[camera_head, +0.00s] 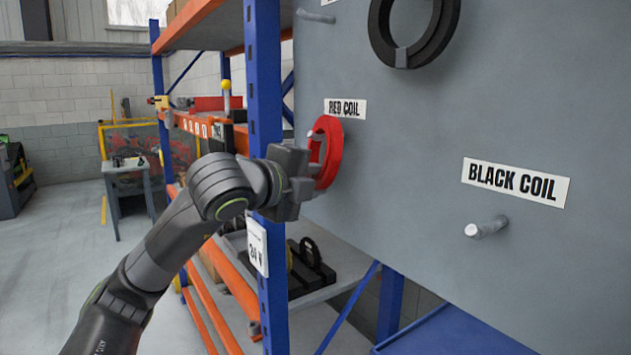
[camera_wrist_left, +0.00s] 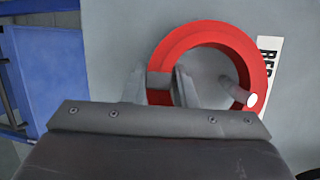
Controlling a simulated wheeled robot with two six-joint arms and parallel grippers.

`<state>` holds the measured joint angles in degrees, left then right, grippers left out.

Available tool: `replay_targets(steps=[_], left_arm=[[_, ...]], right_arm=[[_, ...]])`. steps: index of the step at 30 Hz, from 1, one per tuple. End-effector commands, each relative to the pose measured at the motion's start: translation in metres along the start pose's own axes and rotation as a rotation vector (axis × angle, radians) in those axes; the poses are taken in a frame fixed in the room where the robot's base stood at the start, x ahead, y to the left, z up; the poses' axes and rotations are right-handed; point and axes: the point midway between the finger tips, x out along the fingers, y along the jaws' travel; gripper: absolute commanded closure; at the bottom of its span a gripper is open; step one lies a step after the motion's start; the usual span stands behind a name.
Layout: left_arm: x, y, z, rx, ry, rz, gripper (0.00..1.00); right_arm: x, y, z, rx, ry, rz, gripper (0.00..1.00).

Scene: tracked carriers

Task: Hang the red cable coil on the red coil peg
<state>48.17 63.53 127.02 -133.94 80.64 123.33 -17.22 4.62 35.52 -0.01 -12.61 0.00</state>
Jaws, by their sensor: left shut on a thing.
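The red cable coil (camera_head: 335,153) is a red ring close to the grey panel, under the RED COIL label (camera_head: 345,108). My left gripper (camera_wrist_left: 160,85) is shut on the grey clasp of the coil (camera_wrist_left: 205,32) at its near side. In the left wrist view the red coil peg (camera_wrist_left: 236,91) shows inside the ring, and its pale tip overlaps the red band, so it appears to pass through the opening. In the head view my left gripper (camera_head: 306,178) partly hides the coil. My right gripper is not in view.
A black coil (camera_head: 440,35) is at the top of the panel (camera_head: 400,140). A bare peg (camera_head: 487,228) sticks out under the BLACK COIL label (camera_head: 515,181); another peg (camera_head: 316,16) is at upper left. A blue rack post (camera_head: 265,90) stands close to my left wrist.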

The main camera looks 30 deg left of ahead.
Motion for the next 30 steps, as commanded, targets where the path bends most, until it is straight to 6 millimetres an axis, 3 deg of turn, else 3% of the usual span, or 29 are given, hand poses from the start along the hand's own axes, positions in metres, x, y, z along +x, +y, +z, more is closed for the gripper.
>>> replay_targets(steps=[4,5,11,22,30], left_arm=[[0.000,-0.001,0.000,0.000,0.000,-0.002,1.00],[0.000,-0.001,0.000,0.000,0.000,-0.002,0.74],[0.000,0.000,0.000,0.000,0.000,-0.001,0.50],[-0.003,0.001,0.000,0.002,-0.001,-0.001,0.50],[-0.028,0.002,0.001,0.006,-0.004,-0.003,0.50]], right_arm=[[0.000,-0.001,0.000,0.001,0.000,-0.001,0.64],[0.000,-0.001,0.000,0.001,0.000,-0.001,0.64],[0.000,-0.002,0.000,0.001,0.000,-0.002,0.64],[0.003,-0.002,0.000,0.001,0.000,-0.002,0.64],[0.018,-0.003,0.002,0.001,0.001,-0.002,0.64]])
